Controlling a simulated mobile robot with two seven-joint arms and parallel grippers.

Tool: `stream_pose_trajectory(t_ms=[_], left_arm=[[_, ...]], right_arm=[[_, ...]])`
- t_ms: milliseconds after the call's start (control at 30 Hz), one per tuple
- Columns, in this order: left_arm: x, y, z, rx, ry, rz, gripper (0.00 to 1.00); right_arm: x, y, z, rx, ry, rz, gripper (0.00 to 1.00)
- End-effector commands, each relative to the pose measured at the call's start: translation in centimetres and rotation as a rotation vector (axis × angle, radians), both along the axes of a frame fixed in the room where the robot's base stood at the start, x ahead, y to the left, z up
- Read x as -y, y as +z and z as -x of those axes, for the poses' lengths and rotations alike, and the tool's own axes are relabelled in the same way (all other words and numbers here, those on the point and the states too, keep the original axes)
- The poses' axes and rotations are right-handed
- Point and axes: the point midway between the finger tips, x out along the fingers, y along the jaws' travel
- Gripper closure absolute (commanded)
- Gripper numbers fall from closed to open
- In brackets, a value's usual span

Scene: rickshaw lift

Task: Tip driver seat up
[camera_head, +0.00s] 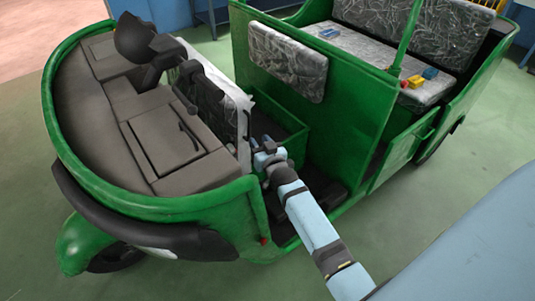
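The green rickshaw (110,190) fills the middle. A plastic-wrapped panel with a dark face, which looks like the driver seat (233,108), stands steeply tilted between the dashboard and the green seat box (287,122). Its near lower end is beside my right gripper. The plastic-wrapped driver backrest (285,62) is fixed to the green partition behind it. My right gripper (263,146) is at the near end of the seat box, close to the panel's lower corner. Whether it touches the panel or is open cannot be told. My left gripper is not in view.
The dark dashboard (160,140) and a black part like a handlebar (140,45) lie left of the panel. Behind the partition, the rear bench (360,60) carries small yellow (414,81), red and blue blocks (430,73). Green floor is clear in front.

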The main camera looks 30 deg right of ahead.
Motion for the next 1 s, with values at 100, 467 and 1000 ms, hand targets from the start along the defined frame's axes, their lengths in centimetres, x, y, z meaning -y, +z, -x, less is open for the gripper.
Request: stream_pose_trajectory(t_ms=[100, 467, 1000], left_arm=[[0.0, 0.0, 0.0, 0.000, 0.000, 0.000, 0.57], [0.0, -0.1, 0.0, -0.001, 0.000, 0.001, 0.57], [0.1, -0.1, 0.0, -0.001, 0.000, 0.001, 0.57]], right_arm=[[-0.3, 0.0, 2.7, -0.002, 0.000, 0.000, 0.64], [-0.9, 0.2, 6.5, 0.001, 0.000, 0.000, 0.64], [-0.9, 0.2, 6.6, -0.004, 0.001, 0.000, 0.64]])
